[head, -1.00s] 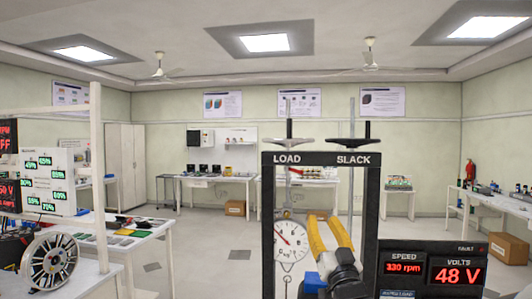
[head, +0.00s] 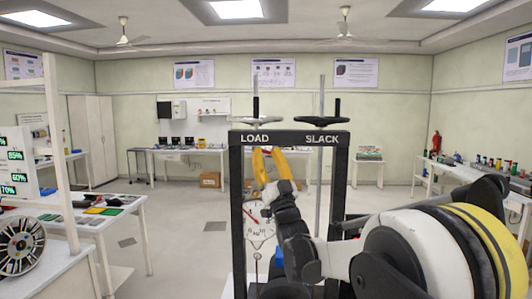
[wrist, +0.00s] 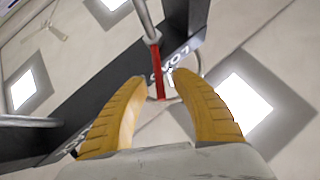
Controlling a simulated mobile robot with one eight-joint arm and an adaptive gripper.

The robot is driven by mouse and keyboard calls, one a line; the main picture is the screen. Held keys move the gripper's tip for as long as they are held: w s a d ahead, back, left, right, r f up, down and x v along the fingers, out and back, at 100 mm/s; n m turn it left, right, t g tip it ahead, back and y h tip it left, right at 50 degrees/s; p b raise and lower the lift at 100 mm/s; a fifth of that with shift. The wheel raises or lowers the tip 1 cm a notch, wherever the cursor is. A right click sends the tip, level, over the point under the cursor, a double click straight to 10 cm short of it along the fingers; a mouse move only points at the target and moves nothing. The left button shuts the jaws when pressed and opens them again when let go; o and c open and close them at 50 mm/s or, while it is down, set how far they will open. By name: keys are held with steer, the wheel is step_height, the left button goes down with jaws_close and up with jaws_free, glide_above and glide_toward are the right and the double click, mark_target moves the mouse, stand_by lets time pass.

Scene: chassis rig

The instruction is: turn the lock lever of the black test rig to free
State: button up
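The black test rig (head: 341,185) stands ahead in the head view, with LOAD and SLACK on its top bar. My gripper (head: 268,152) is raised just below the LOAD label, yellow fingers pointing up. In the wrist view my gripper (wrist: 160,78) is open, with a gap between its fingertips. A thin red bar (wrist: 159,68), which looks like the lock lever, shows in that gap by the rig's metal rod. I cannot tell whether a finger touches it.
A round dial gauge (head: 259,222) hangs inside the rig, partly behind my arm. Two handwheels (head: 256,120) (head: 322,121) sit above the top bar. A white bench (head: 98,228) stands at left. My arm fills the lower right.

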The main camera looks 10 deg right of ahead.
steer(key=shift+w+r, duration=0.15)
steer(key=shift+w, duration=0.05)
steer(key=shift+c, duration=0.2)
jaws_close()
steer(key=shift+a+h, duration=0.1)
steer(key=shift+h, duration=0.2)
